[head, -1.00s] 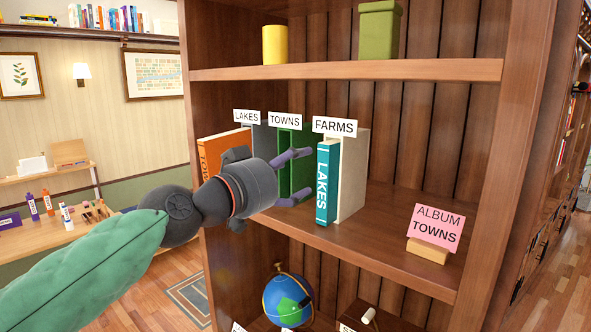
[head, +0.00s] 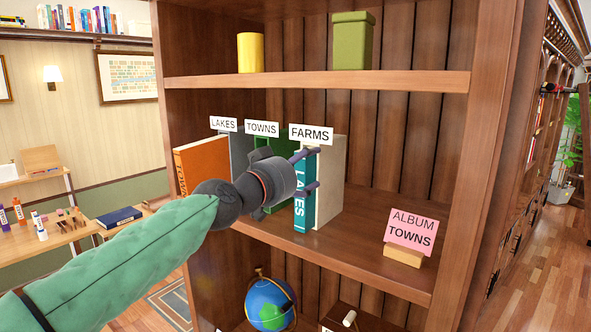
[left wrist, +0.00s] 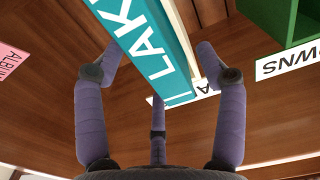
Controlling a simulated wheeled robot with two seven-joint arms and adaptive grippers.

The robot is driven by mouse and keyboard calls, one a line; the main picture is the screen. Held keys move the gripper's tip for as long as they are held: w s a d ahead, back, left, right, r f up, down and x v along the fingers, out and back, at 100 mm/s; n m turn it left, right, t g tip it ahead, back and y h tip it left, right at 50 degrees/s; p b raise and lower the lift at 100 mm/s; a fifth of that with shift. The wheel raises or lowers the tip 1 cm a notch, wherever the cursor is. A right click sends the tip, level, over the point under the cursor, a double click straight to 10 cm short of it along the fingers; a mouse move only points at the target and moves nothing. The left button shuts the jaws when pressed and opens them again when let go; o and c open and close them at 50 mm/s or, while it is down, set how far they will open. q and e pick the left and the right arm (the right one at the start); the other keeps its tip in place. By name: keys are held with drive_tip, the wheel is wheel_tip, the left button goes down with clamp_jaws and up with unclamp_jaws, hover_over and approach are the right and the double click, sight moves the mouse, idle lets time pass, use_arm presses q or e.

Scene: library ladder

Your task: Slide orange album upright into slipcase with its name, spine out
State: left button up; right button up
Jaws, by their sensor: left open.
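The orange album (head: 203,165) stands upright at the left of the shelf, its partly hidden spine facing out. I cannot tell whether it is in or beside the grey-blue LAKES slipcase (head: 239,147). The green TOWNS slipcase (head: 273,143) is in the middle, partly hidden by my arm. A teal album lettered LAKES (head: 300,215) stands upright at the pale FARMS slipcase (head: 330,175); its depth inside is unclear. My left gripper (head: 306,172) is open, its fingers on either side of the teal spine, also in the left wrist view (left wrist: 158,62). My right gripper is out of view.
A pink card reading ALBUM TOWNS (head: 411,232) stands on the shelf's right. The shelf between it and the slipcases is clear. The upper shelf (head: 330,84) holds a yellow cylinder (head: 250,52) and a green box (head: 352,42). A globe (head: 268,303) is below.

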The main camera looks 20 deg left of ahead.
use_arm(q)
drive_tip(key=shift+w, duration=0.1)
clamp_jaws()
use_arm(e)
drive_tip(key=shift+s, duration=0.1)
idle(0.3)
